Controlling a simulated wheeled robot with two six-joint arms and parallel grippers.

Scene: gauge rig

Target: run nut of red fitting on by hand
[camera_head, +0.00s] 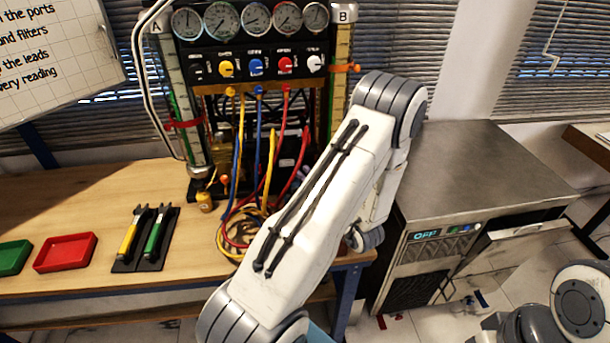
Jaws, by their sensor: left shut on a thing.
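My left arm (325,205) rises across the middle, bends at the top and folds back down to its wrist (366,238) near the bench's right edge. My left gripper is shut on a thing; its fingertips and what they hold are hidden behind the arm. The gauge rig (250,60) stands at the back of the bench with a row of gauges and coloured knobs. A red hose (287,105) hangs from under the red knob (285,64), beside yellow and blue hoses. The red fitting's nut is too small to make out. My right gripper is out of view.
Coiled hoses (236,240) lie on the wooden bench (80,195) below the rig. A red tray (65,252), a green tray (12,258) and two tools on a black mat (140,266) lie at left. A metal cabinet (470,170) stands at right.

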